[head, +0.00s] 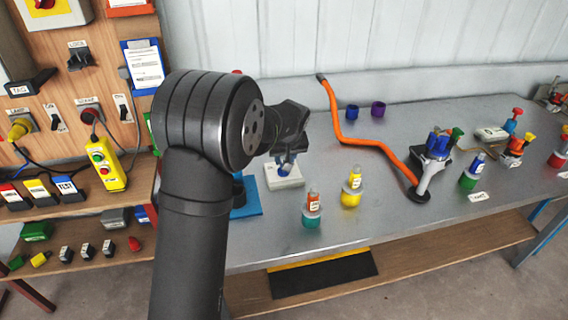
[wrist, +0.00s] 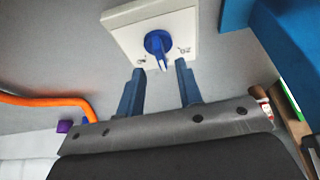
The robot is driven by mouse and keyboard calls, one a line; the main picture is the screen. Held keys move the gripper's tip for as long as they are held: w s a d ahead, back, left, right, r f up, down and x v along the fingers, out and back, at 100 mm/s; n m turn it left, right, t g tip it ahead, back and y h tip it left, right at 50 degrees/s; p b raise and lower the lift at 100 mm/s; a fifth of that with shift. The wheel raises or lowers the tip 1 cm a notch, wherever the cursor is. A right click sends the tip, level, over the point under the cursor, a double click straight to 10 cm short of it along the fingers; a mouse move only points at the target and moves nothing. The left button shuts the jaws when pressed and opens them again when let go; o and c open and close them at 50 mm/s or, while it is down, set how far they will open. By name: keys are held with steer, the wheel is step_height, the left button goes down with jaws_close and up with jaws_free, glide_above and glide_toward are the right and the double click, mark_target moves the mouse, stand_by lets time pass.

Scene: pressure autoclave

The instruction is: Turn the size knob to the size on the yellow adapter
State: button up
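The size knob is likely the blue knob (wrist: 158,44) on a white box (wrist: 122,22). Dark marks flank it on the box face, too small and tilted to read surely. In the head view the white box (head: 285,181) lies on the bench below my gripper (head: 287,160). In the wrist view my gripper (wrist: 160,72) is open, its two blue fingers apart, with the knob's pointer just beyond and between the tips. No contact is clear. A yellow bottle-like piece (head: 352,184) with a pale label, perhaps the yellow adapter, stands to the right; its label is unreadable.
An orange-and-teal piece (head: 312,210) stands close in front of the white box. A blue pad (head: 248,196) lies left of it, partly behind my arm. An orange hose (head: 362,143) and purple cup (head: 378,109) are farther back. Bench metal between them is clear.

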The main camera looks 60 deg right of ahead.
mark_target(282, 162)
steer(key=shift+x, duration=1.95)
jaws_close()
steer(key=m+g, duration=0.1)
steer(key=m, duration=0.1)
steer(key=m+h, duration=0.1)
steer(key=m, duration=0.2)
steer(key=shift+w+a+g, duration=0.1)
steer(key=shift+w+g, duration=0.05)
steer(key=shift+g, duration=0.25)
steer(key=shift+w+m+g, duration=0.15)
steer(key=shift+m+g, duration=0.75)
steer(key=shift+m, duration=1.5)
